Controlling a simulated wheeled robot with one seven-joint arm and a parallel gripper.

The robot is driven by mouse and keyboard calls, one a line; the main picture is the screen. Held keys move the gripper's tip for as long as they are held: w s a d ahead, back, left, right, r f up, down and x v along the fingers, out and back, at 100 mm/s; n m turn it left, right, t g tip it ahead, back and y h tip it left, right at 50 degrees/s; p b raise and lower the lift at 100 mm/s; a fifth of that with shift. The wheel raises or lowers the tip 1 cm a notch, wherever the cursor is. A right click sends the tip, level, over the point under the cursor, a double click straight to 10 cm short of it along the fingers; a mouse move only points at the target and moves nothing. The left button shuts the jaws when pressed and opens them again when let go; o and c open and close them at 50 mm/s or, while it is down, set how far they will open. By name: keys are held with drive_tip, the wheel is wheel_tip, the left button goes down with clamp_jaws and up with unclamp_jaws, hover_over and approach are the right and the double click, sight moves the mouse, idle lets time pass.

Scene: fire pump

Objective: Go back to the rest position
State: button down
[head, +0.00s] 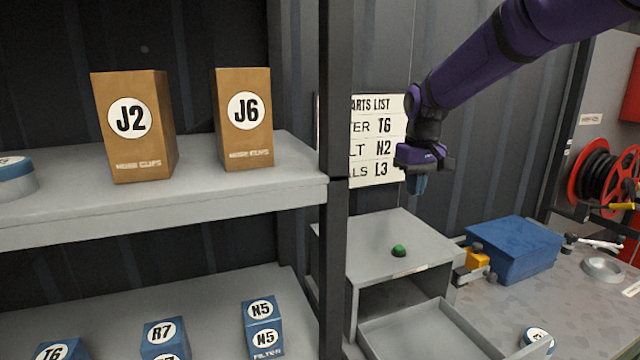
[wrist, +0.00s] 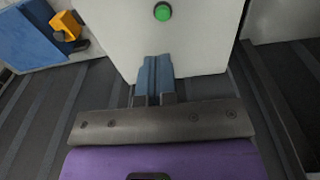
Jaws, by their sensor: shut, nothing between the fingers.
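My gripper (head: 418,184) hangs from the purple arm in the upper right of the head view, pointing down. It is above the grey cabinet (head: 372,240) and in front of the parts list sign (head: 375,140). In the wrist view the blue fingers of my gripper (wrist: 155,78) are together with nothing between them. A green button (head: 399,250) sits on the cabinet top, and it also shows in the wrist view (wrist: 162,11), apart from the fingers.
An open drawer (head: 425,335) juts out from the cabinet. A blue box (head: 515,250) with a yellow clamp-like item (head: 472,262) stands right. Shelves at left hold brown boxes J2 (head: 133,145) and J6 (head: 244,130), plus blue filter boxes (head: 263,325). A dark post (head: 334,220) edges the shelves.

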drive_tip(key=s+d+r+m+t, duration=0.1)
drive_tip(key=s+r, duration=0.2)
drive_tip(key=s, duration=0.2)
drive_tip(key=s+d+r, duration=0.2)
drive_tip(key=s+r, duration=0.1)
drive_tip(key=s, duration=0.3)
drive_tip(key=s+d+m+t, duration=0.1)
drive_tip(key=s+t, duration=0.1)
drive_tip(key=s, duration=0.9)
drive_tip(key=s+d+m+t, duration=0.1)
drive_tip(key=s+d, duration=0.1)
drive_tip(key=s, duration=1)
drive_tip(key=shift+s+f+t, duration=0.2)
drive_tip(key=shift+f+t, duration=0.15)
drive_tip(key=shift+t, duration=0.05)
idle(0.7)
